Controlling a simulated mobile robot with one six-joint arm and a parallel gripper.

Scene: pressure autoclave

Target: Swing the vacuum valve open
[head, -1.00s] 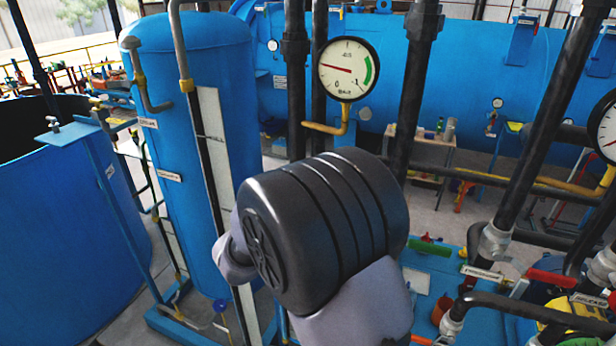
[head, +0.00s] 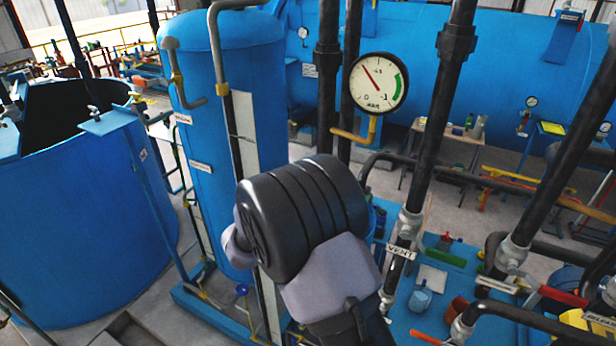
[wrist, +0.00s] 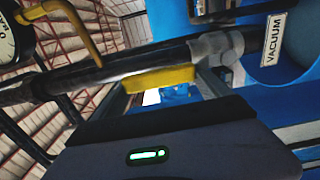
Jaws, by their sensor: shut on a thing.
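In the wrist view my gripper (wrist: 163,85) has its two fingers on either side of a yellow valve handle (wrist: 158,78) and is shut on it. The handle lies alongside a dark pipe (wrist: 105,70). A white label reading VACUUM (wrist: 276,40) hangs beside the grey pipe fitting (wrist: 215,48) at the upper right. In the head view my dark wrist and forearm hide the gripper and the handle. A round gauge (head: 379,84) stands above them, its needle pointing up and left, short of the green band.
A tall blue cylinder (head: 230,90) and an open blue tank (head: 90,210) stand at the left. Black upright pipes (head: 430,130) rise close at the right. A red handle (head: 563,296) and a labelled valve (head: 497,283) sit at the lower right.

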